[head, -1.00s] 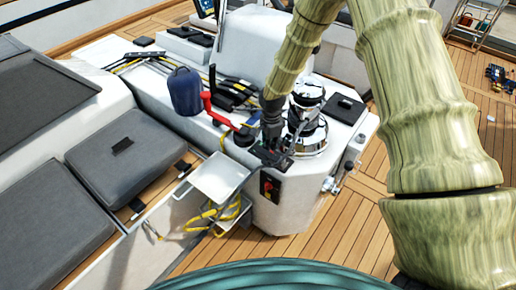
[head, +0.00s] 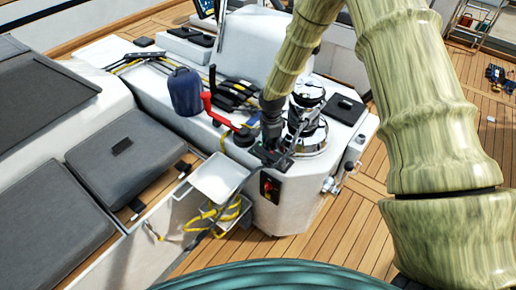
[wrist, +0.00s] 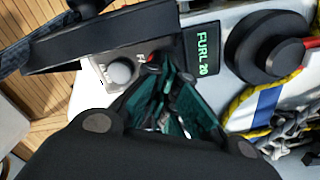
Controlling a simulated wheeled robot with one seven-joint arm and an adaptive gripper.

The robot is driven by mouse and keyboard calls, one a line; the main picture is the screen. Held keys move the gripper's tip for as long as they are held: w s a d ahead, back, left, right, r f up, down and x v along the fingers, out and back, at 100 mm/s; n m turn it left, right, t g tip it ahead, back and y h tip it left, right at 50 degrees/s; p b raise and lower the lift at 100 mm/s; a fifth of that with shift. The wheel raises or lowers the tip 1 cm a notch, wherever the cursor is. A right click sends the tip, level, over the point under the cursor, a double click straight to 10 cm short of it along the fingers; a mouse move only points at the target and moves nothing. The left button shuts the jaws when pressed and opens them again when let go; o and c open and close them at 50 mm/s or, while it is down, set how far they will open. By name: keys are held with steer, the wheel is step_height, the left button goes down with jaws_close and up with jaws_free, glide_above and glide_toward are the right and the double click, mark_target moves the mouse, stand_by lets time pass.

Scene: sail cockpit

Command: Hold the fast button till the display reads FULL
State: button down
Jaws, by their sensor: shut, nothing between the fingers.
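A small dark display (wrist: 202,55) in the wrist view reads FURL 20 in green letters, turned sideways. Left of it, a metal plate carries a round grey button (wrist: 120,72) and a red part (wrist: 151,60), largely hidden by my fingers. Partial lettering on the plate is too small to read, so I cannot tell which button is the fast one. My gripper (wrist: 168,72) is shut and empty, its fingertips at the plate between the red part and the display. I cannot tell whether they touch. In the head view my gripper (head: 273,156) is at the console's front corner.
A chrome winch (head: 310,128) stands right beside my gripper. A red-handled crank (head: 217,113) and blue bag (head: 185,92) are to the left. A dark raised flap (wrist: 110,38) borders the plate. A white tray (head: 219,177) and yellow rope lie below.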

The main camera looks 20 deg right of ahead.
steer(key=shift+f+b, duration=0.6)
steer(key=shift+f, duration=0.65)
stand_by(2.1)
step_height(320, 180, up, 9)
steer(key=p, duration=0.5)
steer(key=shift+p, duration=0.35)
stand_by(0.6)
